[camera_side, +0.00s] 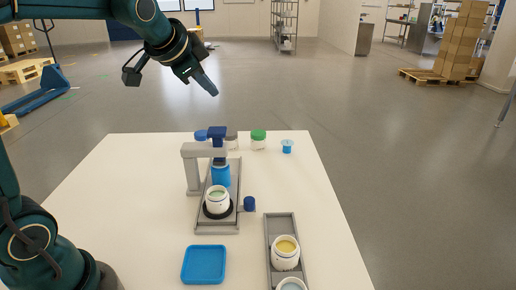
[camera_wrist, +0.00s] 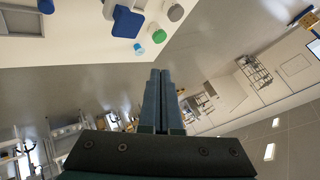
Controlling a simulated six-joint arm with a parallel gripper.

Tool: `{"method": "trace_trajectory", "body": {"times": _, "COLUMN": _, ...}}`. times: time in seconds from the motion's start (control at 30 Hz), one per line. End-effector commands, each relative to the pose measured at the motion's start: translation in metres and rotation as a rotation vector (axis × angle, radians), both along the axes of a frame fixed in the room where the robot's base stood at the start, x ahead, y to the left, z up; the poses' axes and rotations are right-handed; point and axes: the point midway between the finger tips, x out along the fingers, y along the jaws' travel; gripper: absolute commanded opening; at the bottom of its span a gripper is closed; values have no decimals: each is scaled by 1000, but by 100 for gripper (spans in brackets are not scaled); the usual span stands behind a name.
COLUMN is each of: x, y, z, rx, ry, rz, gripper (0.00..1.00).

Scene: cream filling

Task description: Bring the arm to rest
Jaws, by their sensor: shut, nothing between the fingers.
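My gripper (camera_side: 207,84) is high above the table's far edge in the side view, shut and empty, pointing down to the right. In the wrist view my gripper (camera_wrist: 160,74) shows its two fingers pressed together, with floor and room behind them. The filling machine (camera_side: 192,165) stands on the white table (camera_side: 130,200), well below the gripper, with a white jar (camera_side: 217,198) on its round black base. Nothing touches the gripper.
A blue square tray (camera_side: 204,265) lies at the front. A green-lidded jar (camera_side: 258,139) and a small blue object (camera_side: 287,146) stand at the back. Air around the gripper is clear.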

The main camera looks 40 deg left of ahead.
Motion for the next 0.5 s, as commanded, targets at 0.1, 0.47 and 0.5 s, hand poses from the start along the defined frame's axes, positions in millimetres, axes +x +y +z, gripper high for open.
{"method": "trace_trajectory", "body": {"times": 0.1, "x": 0, "y": 0, "z": 0, "rx": 0, "ry": 0, "rz": 0, "gripper": 0}}
{"method": "trace_trajectory", "body": {"times": 0.47, "x": 0, "y": -1, "z": 0, "rx": 0, "ry": 0, "rz": -2, "gripper": 0}}
{"method": "trace_trajectory", "body": {"times": 0.5, "x": 0, "y": -3, "z": 3, "rx": 2, "ry": -8, "rz": -9, "gripper": 0}}
